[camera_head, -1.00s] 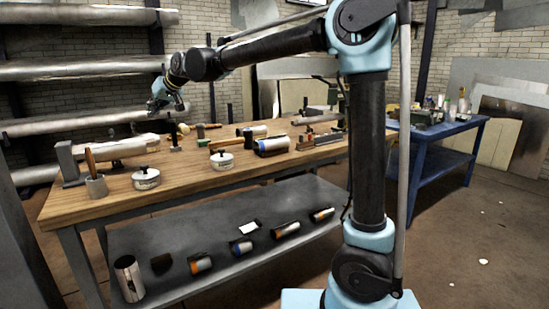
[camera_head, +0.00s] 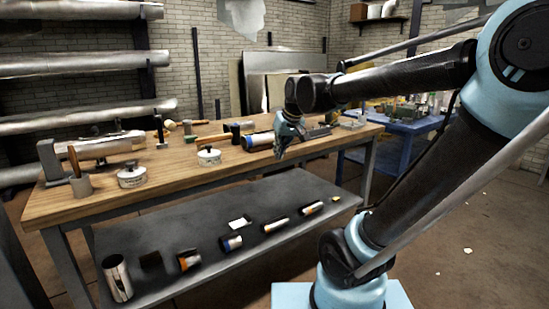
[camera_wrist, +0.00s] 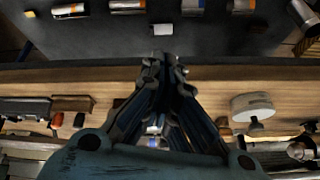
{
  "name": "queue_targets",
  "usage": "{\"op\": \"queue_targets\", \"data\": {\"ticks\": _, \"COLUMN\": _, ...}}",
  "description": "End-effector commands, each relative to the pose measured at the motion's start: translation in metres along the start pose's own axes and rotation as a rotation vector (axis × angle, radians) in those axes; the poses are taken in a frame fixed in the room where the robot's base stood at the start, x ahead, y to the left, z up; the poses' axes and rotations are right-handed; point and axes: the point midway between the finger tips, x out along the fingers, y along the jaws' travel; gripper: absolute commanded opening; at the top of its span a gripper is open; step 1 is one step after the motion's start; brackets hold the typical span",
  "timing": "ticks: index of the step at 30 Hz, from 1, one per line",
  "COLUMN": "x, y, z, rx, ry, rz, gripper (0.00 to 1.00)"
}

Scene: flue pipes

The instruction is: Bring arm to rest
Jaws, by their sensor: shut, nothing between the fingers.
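My gripper (camera_head: 281,153) is at the end of my bent arm, over the right part of the workbench (camera_head: 112,200) near its front edge in the head view. Its fingers point down and are shut with nothing between them. In the wrist view the closed fingertips of my gripper (camera_wrist: 165,58) show against the bench's front edge, with the lower shelf beyond. My upper arm leans toward the right of the head view and the forearm reaches left from the elbow.
Several short cylinders lie on the lower shelf (camera_head: 180,225). Large pipes (camera_head: 80,64) rest on a rack at left. A blue table (camera_head: 400,135) stands at right. Open floor lies at right.

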Motion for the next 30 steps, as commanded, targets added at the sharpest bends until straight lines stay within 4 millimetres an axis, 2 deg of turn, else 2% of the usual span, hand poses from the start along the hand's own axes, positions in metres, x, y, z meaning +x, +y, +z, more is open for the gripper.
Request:
{"op": "queue_targets", "data": {"ticks": 1, "x": 0.001, "y": 0.016, "z": 0.023, "rx": 0.026, "ry": -0.018, "rz": 0.022, "gripper": 0.00}}
{"op": "queue_targets", "data": {"ticks": 3, "x": 0.002, "y": 0.034, "z": 0.053, "rx": 0.056, "ry": -0.044, "rz": 0.049, "gripper": 0.00}}
{"op": "queue_targets", "data": {"ticks": 9, "x": 0.009, "y": 0.074, "z": 0.142, "rx": 0.145, "ry": -0.123, "rz": 0.117, "gripper": 0.00}}
{"op": "queue_targets", "data": {"ticks": 15, "x": 0.021, "y": 0.098, "z": 0.227, "rx": 0.235, "ry": -0.200, "rz": 0.174, "gripper": 0.00}}
{"op": "queue_targets", "data": {"ticks": 18, "x": 0.027, "y": 0.103, "z": 0.259, "rx": 0.272, "ry": -0.231, "rz": 0.194, "gripper": 0.00}}
{"op": "queue_targets", "data": {"ticks": 21, "x": 0.032, "y": 0.105, "z": 0.280, "rx": 0.295, "ry": -0.252, "rz": 0.207, "gripper": 0.00}}
{"op": "queue_targets", "data": {"ticks": 24, "x": 0.034, "y": 0.106, "z": 0.292, "rx": 0.307, "ry": -0.265, "rz": 0.213, "gripper": 0.00}}
{"op": "queue_targets", "data": {"ticks": 30, "x": 0.035, "y": 0.106, "z": 0.295, "rx": 0.311, "ry": -0.269, "rz": 0.215, "gripper": 0.00}}
